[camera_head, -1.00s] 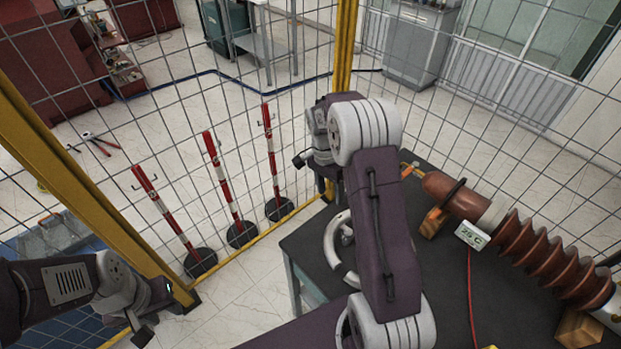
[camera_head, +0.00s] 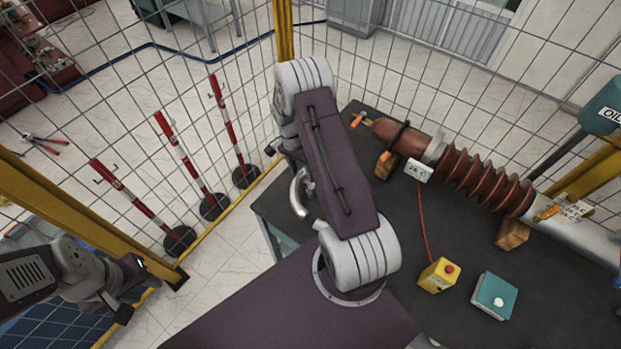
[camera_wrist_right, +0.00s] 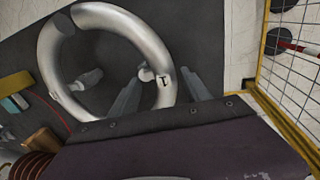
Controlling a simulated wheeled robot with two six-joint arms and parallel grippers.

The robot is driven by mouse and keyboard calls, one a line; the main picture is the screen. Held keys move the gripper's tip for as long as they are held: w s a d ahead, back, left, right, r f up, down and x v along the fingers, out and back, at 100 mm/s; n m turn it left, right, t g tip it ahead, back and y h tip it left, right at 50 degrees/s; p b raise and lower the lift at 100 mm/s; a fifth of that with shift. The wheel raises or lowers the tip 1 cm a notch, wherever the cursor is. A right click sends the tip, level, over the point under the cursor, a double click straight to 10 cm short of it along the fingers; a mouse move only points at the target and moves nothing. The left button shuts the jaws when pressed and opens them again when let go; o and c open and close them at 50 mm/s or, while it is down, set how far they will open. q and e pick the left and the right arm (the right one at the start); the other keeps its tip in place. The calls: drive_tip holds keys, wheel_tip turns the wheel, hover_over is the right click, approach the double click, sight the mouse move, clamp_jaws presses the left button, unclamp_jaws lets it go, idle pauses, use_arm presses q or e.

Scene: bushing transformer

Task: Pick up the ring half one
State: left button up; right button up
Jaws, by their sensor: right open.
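The ring half one (camera_wrist_right: 150,48) is a silver curved piece marked "1" in the right wrist view. It lies on the dark table as part of a ring shape. In the head view a pale arc of the ring (camera_head: 298,196) shows beside my right arm, which hides the rest. My right gripper (camera_wrist_right: 163,76) is open, with one finger inside the ring and one outside, on either side of the marked section. I cannot tell whether the fingers touch it. My left gripper (camera_head: 128,305) is at the lower left, away from the table; its jaw state is unclear.
A brown ribbed bushing (camera_head: 470,178) lies on wooden blocks across the table (camera_head: 385,250). A yellow button box (camera_head: 439,275) and a teal box (camera_head: 494,295) stand at the front right. Wire fencing and red-white posts (camera_head: 184,150) are beyond the table's left edge.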

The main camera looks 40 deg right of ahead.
drive_tip(key=shift+f, duration=0.5)
drive_tip(key=shift+w+f, duration=0.25)
drive_tip(key=shift+f, duration=0.1)
drive_tip(key=shift+d, duration=0.1)
drive_tip(key=c, duration=0.6)
drive_tip(key=shift+s+r, duration=0.15)
drive_tip(key=shift+s, duration=0.05)
clamp_jaws()
use_arm(q)
drive_tip(key=shift+w+r, duration=0.15)
drive_tip(key=shift+w, duration=0.05)
drive_tip(key=shift+w, duration=0.1)
use_arm(e)
drive_tip(key=shift+w, duration=0.15)
